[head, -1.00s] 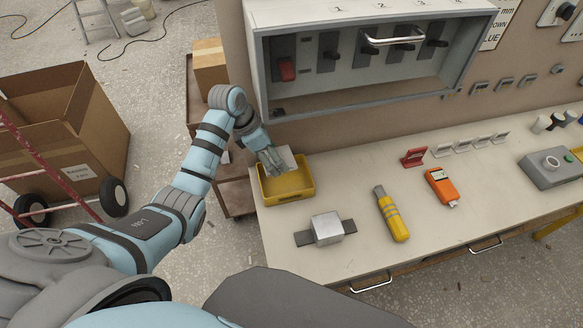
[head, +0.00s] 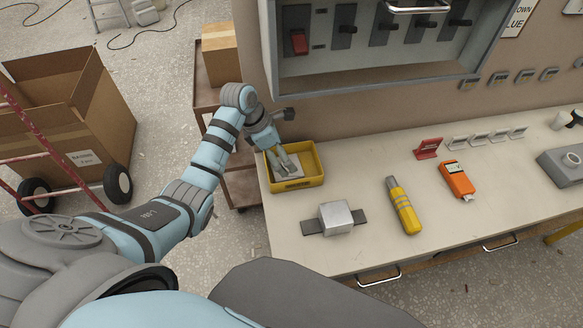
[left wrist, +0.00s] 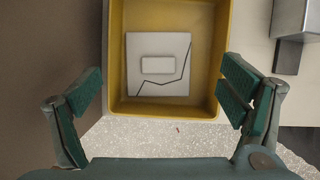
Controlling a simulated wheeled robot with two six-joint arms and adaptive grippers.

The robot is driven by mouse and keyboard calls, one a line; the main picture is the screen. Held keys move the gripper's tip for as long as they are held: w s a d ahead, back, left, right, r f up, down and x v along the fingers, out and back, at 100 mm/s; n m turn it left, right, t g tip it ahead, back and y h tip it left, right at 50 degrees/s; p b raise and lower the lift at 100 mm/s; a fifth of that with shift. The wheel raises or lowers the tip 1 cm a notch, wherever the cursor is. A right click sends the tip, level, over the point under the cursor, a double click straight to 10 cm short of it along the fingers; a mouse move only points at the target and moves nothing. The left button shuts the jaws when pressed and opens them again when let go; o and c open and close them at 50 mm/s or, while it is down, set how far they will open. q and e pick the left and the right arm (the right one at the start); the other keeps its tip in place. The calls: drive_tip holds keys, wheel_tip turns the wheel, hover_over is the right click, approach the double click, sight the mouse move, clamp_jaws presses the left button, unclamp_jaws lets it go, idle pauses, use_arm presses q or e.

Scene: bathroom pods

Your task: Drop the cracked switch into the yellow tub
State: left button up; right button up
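The cracked switch (left wrist: 158,64), a white square plate with a black crack line, lies flat inside the yellow tub (left wrist: 220,60). In the head view the switch (head: 285,171) shows partly behind my fingers in the tub (head: 300,184), which stands at the left end of the bench. My left gripper (head: 290,169) is over the tub. In the left wrist view its fingers (left wrist: 160,98) are spread wide apart, with nothing between them, and the switch lies beyond them. My right gripper is in neither view.
A metal block on a dark strap (head: 336,217), a yellow tool (head: 403,205) and an orange meter (head: 457,180) lie on the bench (head: 365,265). A grey switch cabinet (head: 380,75) hangs above. A trolley with a carton (head: 218,50) stands left of the bench.

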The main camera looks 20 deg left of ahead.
use_arm(q)
drive_tip(key=v, duration=0.7)
drive_tip(key=shift+r, duration=0.25)
idle(0.3)
drive_tip(key=shift+s+f, duration=0.1)
drive_tip(key=shift+s, duration=0.05)
